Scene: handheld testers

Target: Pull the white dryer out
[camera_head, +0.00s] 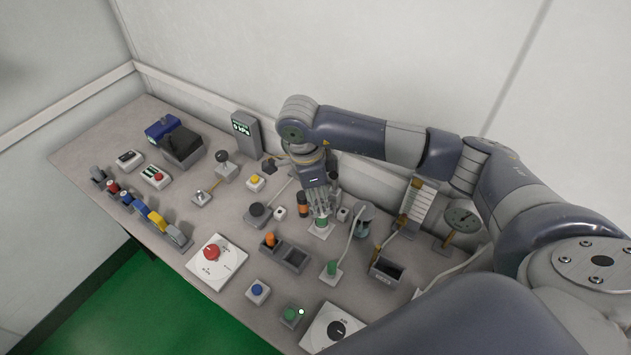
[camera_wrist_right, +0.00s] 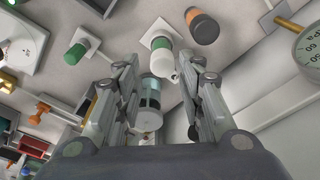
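A small white cylinder (camera_wrist_right: 163,63), which appears to be the white dryer, sits at a green fitting (camera_wrist_right: 163,45) on a square white plate. That green fitting also shows in the head view (camera_head: 321,223). My right gripper (camera_head: 319,211) points down just above it, and its fingers hide the white cylinder there. In the right wrist view my right gripper (camera_wrist_right: 168,75) is open, with one finger on each side of the white cylinder and gaps visible. I cannot see it gripping anything. My left gripper is not in view.
An orange-black cylinder (camera_wrist_right: 202,26) stands close beside the fitting. A clear grey-capped cylinder (camera_wrist_right: 149,105) is near the fingers. Another green fitting on a plate (camera_head: 332,267), a dark open box (camera_head: 386,271) and a round gauge (camera_head: 462,220) stand nearby. The wall is behind.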

